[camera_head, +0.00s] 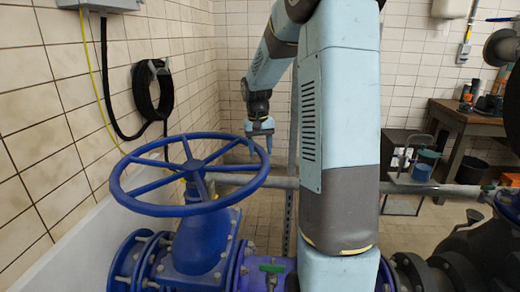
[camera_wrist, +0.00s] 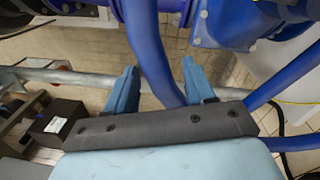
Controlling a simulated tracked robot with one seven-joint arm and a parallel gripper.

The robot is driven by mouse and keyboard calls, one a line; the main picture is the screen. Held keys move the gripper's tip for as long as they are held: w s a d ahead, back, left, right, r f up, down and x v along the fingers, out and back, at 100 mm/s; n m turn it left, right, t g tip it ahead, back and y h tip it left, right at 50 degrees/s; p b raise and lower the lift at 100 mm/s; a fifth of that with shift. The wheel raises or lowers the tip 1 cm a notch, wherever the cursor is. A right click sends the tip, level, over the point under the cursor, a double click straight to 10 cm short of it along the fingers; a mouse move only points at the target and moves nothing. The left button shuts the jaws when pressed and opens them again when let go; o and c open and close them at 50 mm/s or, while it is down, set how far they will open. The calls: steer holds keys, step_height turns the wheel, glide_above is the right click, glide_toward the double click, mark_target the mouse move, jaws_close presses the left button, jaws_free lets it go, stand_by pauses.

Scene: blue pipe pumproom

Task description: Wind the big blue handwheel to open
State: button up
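The big blue handwheel (camera_head: 165,210) lies nearly flat on top of a blue valve body (camera_head: 196,245), its stem rising through the hub. My gripper (camera_head: 260,146) points down at the far right part of the rim in the head view. In the wrist view my gripper (camera_wrist: 158,66) has its two blue fingers spread apart. The handwheel's curved blue rim (camera_wrist: 147,45) runs through the gap between them. I cannot tell whether either finger touches the rim. My arm hides part of the room right of the wheel.
A white-tiled wall with a black hose coil (camera_head: 153,90) stands close on the left. A grey horizontal pipe (camera_head: 420,188) runs behind the wheel. Dark pipework fills the lower right.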

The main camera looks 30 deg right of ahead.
jaws_close()
stand_by(0.3)
